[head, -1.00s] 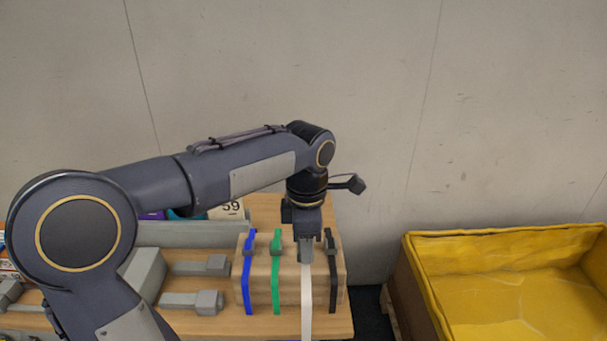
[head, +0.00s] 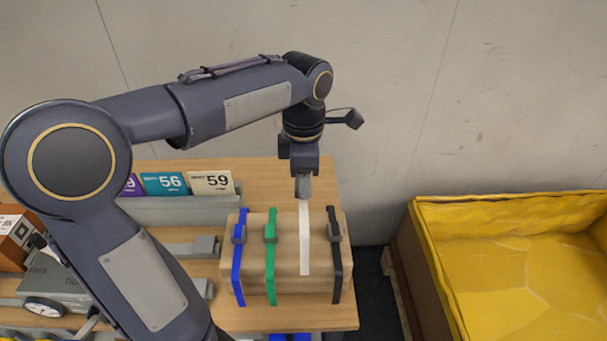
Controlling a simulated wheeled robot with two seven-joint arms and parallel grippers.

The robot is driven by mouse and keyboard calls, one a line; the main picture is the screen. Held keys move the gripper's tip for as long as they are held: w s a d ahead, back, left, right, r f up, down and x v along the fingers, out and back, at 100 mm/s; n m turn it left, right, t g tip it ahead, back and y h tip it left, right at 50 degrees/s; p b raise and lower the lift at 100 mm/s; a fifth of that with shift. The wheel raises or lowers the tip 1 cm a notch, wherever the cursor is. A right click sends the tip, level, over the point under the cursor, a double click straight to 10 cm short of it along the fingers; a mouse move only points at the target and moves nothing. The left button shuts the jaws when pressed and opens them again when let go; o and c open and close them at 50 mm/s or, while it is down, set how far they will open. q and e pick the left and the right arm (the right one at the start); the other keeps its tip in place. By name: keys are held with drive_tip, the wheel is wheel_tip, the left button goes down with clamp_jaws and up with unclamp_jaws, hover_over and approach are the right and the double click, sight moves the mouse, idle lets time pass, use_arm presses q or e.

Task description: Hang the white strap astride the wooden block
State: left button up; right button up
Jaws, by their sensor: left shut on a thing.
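The wooden block (head: 288,250) sits near the right end of the table. A blue strap (head: 238,262), a green strap (head: 271,258) and a black strap (head: 336,256) hang over it. My left gripper (head: 303,194) is above the block's back part, shut on the upper end of the white strap (head: 305,245). The strap runs down in line with the gap between the green and black straps, overlapping the block in the picture. I cannot tell whether it touches the block, and any part behind is hidden. My right gripper is not in view.
A grey rack with number cards (head: 211,182) stands at the table's back left. Grey fittings and a wheeled grey device (head: 62,285) lie at left, partly behind my arm. A yellow-lined bin (head: 510,260) stands right of the table. The wall is behind.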

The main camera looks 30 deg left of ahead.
sight(303, 204)
use_arm(q)
drive_tip(key=shift+f+b, duration=5.8)
drive_tip(key=shift+f, duration=1.8)
drive_tip(key=o, duration=1.3)
wheel_tip(303, 204, up, 8)
drive_tip(key=shift+f+p, duration=0.1)
drive_tip(key=shift+p, duration=0.4)
